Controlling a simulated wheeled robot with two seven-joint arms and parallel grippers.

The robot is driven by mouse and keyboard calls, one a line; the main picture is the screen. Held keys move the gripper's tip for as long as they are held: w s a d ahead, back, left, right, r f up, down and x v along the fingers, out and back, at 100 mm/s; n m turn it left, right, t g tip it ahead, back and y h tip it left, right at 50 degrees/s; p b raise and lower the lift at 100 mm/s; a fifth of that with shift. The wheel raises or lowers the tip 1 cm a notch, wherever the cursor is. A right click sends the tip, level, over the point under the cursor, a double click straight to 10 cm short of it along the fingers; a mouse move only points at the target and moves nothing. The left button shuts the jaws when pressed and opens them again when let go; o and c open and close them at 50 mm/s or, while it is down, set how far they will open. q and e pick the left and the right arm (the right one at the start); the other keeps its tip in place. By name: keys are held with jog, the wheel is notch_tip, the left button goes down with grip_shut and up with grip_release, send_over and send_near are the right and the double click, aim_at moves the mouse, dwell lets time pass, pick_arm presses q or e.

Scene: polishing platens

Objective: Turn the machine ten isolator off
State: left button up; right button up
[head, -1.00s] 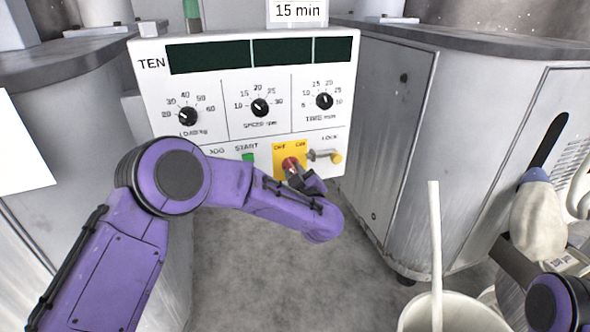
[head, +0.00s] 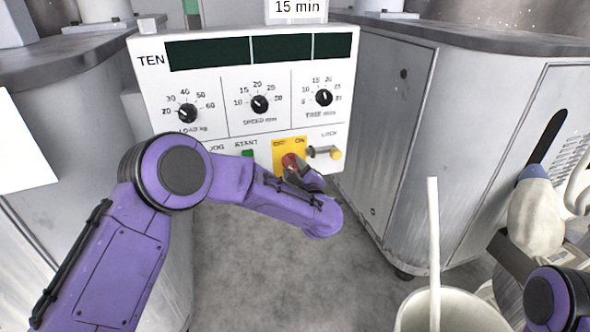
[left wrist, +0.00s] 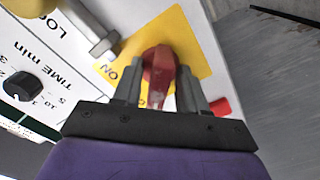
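The machine TEN panel (head: 215,100) faces me, with the isolator's red rotary handle (head: 290,161) on a yellow plate (head: 278,147) marked OFF and ON. In the left wrist view the red handle (left wrist: 159,70) stands between the two grey fingers of my left gripper (left wrist: 160,88), which look to touch its sides. ON is readable left of it there; OFF is hidden. In the head view my left gripper (head: 302,176) partly covers the handle. My right gripper (head: 512,262) is at the lower right by a pale, blue-tipped object (head: 536,212); its fingers are unclear.
A lock bolt with a yellow knob (head: 336,154) sits just right of the plate. A green START button (head: 247,153) is to its left, three black dials above. A white bucket (head: 450,312) with a pale stick stands at lower right. Grey cabinets (head: 390,130) flank the floor.

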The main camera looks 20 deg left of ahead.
pick_arm(q)
jog(key=p+v, duration=0.2)
jog(key=v, duration=0.8)
jog(key=shift+s+d, duration=0.2)
jog(key=shift+d, duration=0.05)
